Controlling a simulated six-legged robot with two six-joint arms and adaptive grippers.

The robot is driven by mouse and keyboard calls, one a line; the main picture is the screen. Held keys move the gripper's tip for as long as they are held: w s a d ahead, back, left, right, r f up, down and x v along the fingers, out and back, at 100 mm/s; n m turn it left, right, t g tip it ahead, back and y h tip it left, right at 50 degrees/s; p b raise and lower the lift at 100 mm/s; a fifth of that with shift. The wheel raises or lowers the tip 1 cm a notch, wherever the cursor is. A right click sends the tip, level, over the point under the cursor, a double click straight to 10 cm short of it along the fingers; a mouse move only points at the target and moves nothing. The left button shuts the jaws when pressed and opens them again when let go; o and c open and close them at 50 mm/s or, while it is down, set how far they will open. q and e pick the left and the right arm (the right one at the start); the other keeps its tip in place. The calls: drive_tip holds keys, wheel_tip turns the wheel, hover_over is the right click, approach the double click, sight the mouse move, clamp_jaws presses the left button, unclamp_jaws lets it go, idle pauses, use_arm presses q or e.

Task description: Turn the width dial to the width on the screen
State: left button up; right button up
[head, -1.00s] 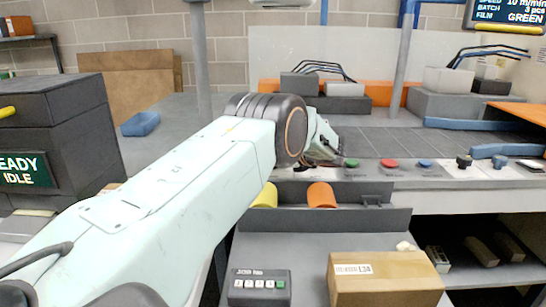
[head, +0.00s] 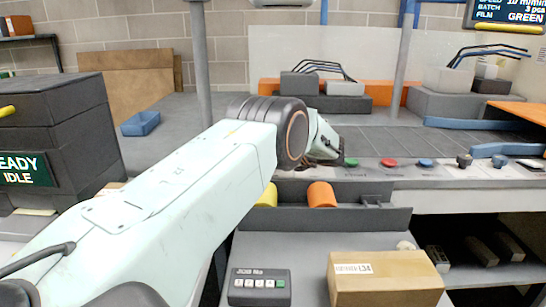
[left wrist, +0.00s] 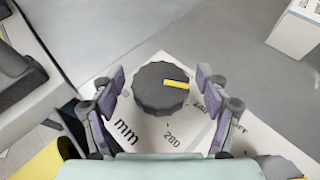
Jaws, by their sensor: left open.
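The width dial (left wrist: 160,88) is a dark grey knurled knob with a yellow pointer (left wrist: 176,84) that points to the right in the left wrist view. In the head view my left arm hides the dial. The screen (head: 508,14) at the upper right shows speed 10 m/min, batch 3 pcs and film GREEN; no width line is visible. My right gripper is out of view.
Green (head: 351,162), red (head: 389,163) and blue (head: 425,163) buttons line the console, with more knobs to their right. Below are orange (head: 321,195) and yellow rolls, a cardboard box (head: 385,280) and a small keypad (head: 259,287). A dark cabinet (head: 60,135) stands left.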

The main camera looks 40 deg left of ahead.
use_arm(q)
drive_tip(key=w+v, duration=0.1)
drive_tip(key=v, duration=1.1)
drive_tip(key=shift+s, duration=0.45)
drive_tip(key=x, duration=1.2)
drive_tip(key=shift+a, duration=0.1)
drive_tip(key=shift+r, duration=0.1)
